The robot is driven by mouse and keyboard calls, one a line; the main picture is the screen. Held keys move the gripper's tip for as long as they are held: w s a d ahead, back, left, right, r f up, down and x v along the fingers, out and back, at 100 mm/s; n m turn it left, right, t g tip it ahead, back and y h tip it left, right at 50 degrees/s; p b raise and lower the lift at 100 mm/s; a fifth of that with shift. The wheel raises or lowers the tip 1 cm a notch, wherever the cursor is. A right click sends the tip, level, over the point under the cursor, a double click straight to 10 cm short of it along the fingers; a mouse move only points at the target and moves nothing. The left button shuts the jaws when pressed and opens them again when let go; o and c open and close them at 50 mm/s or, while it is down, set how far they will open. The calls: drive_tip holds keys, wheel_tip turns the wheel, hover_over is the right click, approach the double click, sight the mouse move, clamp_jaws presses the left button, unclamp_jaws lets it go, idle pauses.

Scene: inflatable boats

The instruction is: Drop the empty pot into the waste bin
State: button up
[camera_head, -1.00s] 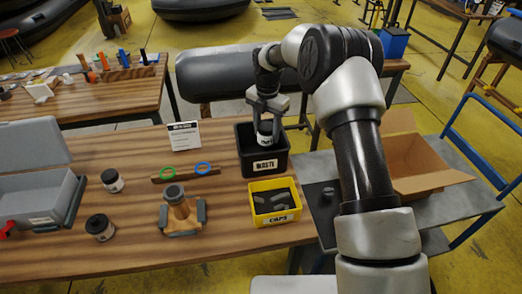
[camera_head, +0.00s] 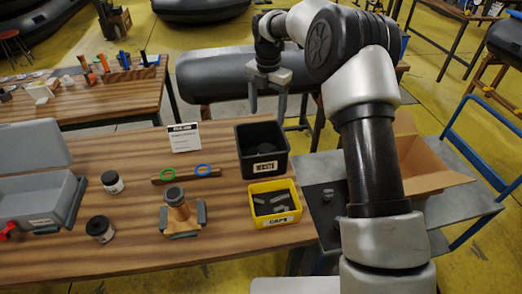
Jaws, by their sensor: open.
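The black waste bin (camera_head: 242,163), with a white WASTE label, stands on the wooden table in the middle of the head view. My gripper (camera_head: 267,104) is above the bin, fingers pointing down, open and empty. A dark rounded shape (camera_head: 266,148) shows inside the bin; it may be the pot, but the shade hides its details. Two other small pots with dark tops and white labels, one farther back (camera_head: 113,182) and one nearer (camera_head: 100,229), stand at the left on the table.
A yellow CAPS box (camera_head: 275,221) holding grey pieces stands just in front of the bin. A wooden fixture (camera_head: 180,217) and a rack with green and blue rings (camera_head: 186,174) are to its left. A grey case (camera_head: 36,200) is far left; a cardboard box (camera_head: 428,178) is right.

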wheel_tip(320, 180, up, 8)
drive_tip(key=shift+r+p, duration=0.15)
drive_tip(key=shift+p, duration=0.15)
drive_tip(key=s+d+r+m+t+p, duration=0.1)
drive_tip(key=s+d+r+m, duration=0.2)
drive_tip(key=s+r+m, duration=0.4)
drive_tip(key=s+d+r+m+t+p, duration=0.2)
drive_tip(key=s+d+r+m, duration=0.3)
drive_tip(key=s+r, duration=0.4)
drive_tip(key=s+d+f+m+t+p, duration=0.1)
drive_tip(key=s+d+m, duration=0.1)
drive_tip(key=s+m, duration=0.6)
drive_tip(key=s+d+f+m+t, duration=0.1)
drive_tip(key=s+d+m, duration=0.1)
drive_tip(key=s+m, duration=0.7)
drive_tip(key=s, duration=0.4)
drive_tip(key=shift+d+t+p, duration=0.3)
drive_tip(key=shift+d+p, duration=0.1)
